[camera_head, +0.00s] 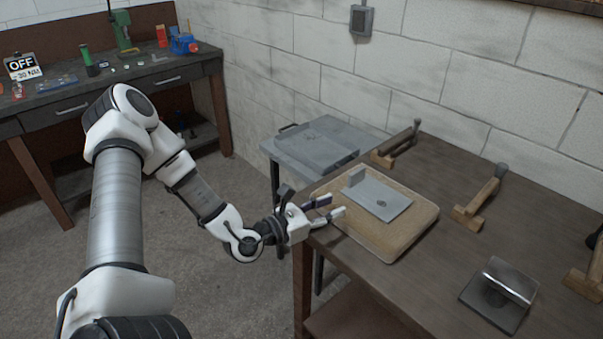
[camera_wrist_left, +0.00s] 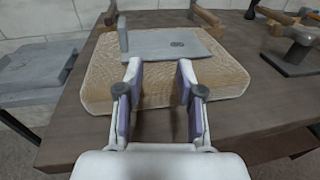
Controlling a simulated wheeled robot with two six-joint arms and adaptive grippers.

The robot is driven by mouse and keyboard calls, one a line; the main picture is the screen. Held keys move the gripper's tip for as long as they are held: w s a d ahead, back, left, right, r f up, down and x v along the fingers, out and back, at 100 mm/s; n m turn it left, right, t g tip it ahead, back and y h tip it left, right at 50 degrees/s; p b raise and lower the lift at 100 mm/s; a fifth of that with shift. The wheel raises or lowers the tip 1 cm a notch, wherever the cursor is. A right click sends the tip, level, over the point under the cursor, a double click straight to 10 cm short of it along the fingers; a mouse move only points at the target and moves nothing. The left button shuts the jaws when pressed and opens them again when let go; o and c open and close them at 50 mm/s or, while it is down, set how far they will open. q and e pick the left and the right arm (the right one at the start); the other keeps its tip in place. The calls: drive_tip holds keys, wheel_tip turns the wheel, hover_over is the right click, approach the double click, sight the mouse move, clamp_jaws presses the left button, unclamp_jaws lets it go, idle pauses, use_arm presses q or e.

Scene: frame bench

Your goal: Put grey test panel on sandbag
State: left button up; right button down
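The grey test panel (camera_head: 382,199) lies flat on the tan sandbag (camera_head: 413,238), with an upright grey tab at its left end. In the left wrist view the panel (camera_wrist_left: 165,45) rests on the sandbag (camera_wrist_left: 230,80) just beyond the fingers. My left gripper (camera_head: 333,207) is at the near left edge of the sandbag, with its fingers pointing at the panel. In the left wrist view the fingers (camera_wrist_left: 160,78) are apart with nothing between them, and the panel is clear of them. My right gripper is not in view.
A grey side table (camera_head: 318,145) stands left of the brown bench (camera_head: 395,285). Wooden clamp-like tools (camera_head: 480,200) stand along the bench's back and right. A dark metal plate with a raised grip (camera_head: 500,295) lies at the front right. A cluttered workbench (camera_head: 130,80) is far left.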

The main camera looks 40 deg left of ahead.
use_arm(q)
drive_tip(key=s+d+f+m+g+h, duration=0.1)
drive_tip(key=d, duration=0.1)
drive_tip(key=s+d+f+m+g+h, duration=0.1)
drive_tip(key=d, duration=0.1)
drive_tip(key=d+m+g+h, duration=0.1)
drive_tip(key=d+m+h, duration=0.1)
drive_tip(key=d, duration=0.1)
drive_tip(key=shift+s+d+f+g, duration=0.1)
drive_tip(key=shift+s+f+g, duration=0.2)
drive_tip(key=shift+s+f, duration=0.1)
drive_tip(key=s+d+f+m+g+h, duration=0.1)
drive_tip(key=s+d+f+m+g, duration=0.4)
drive_tip(key=s+g, duration=0.15)
drive_tip(key=s+d+f+m+g+h, duration=0.1)
drive_tip(key=s+d+f+m+g, duration=0.35)
drive_tip(key=s, duration=0.35)
drive_tip(key=s+a+f+m+g+y, duration=0.3)
drive_tip(key=s+f+m+g+y, duration=0.1)
drive_tip(key=s, duration=0.2)
drive_tip(key=s+a+f+m+g+y, duration=0.3)
drive_tip(key=s+f+m, duration=0.1)
drive_tip(key=s+m, duration=0.15)
drive_tip(key=w+f+m+t+y, duration=0.3)
drive_tip(key=w+f+m+t, duration=0.1)
drive_tip(key=m, duration=0.5)
drive_tip(key=shift+d+f+t, duration=0.2)
drive_tip(key=shift+f+t, duration=0.1)
drive_tip(key=shift+f, duration=0.55)
